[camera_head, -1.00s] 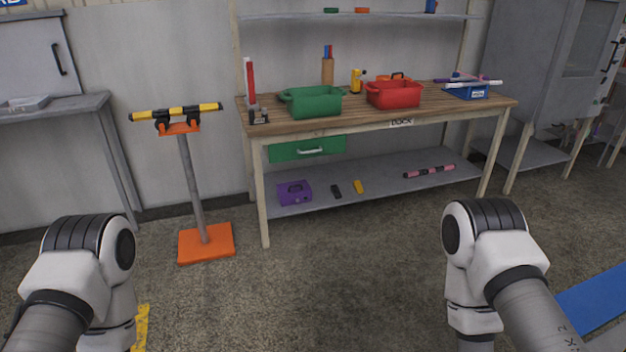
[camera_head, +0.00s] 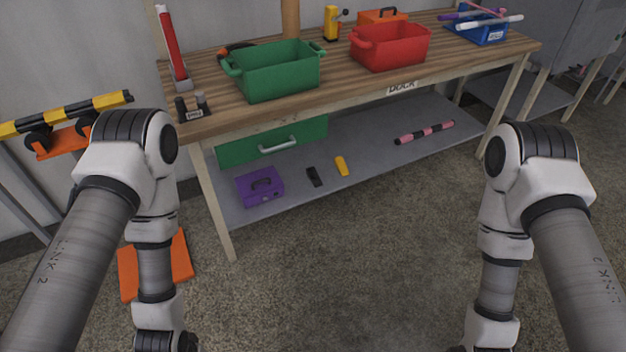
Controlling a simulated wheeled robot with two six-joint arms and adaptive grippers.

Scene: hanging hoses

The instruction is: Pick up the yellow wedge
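A small yellow piece, which looks like the yellow wedge (camera_head: 342,166), lies on the grey lower shelf (camera_head: 365,146) of the workbench. A small black piece (camera_head: 314,177) lies just left of it, apart from it. Both my arms reach down at the left and right sides of the view, on the near side of the bench. My grippers are below the bottom edge of the view, so their state is hidden. Nothing of mine touches the yellow wedge.
A purple box (camera_head: 260,187) and a pink-black rod (camera_head: 425,132) share the lower shelf. Green (camera_head: 278,71) and red (camera_head: 390,47) bins stand on the bench top (camera_head: 215,108). A green drawer (camera_head: 272,143) hangs below it. An orange stand (camera_head: 62,140) is left. Floor ahead is clear.

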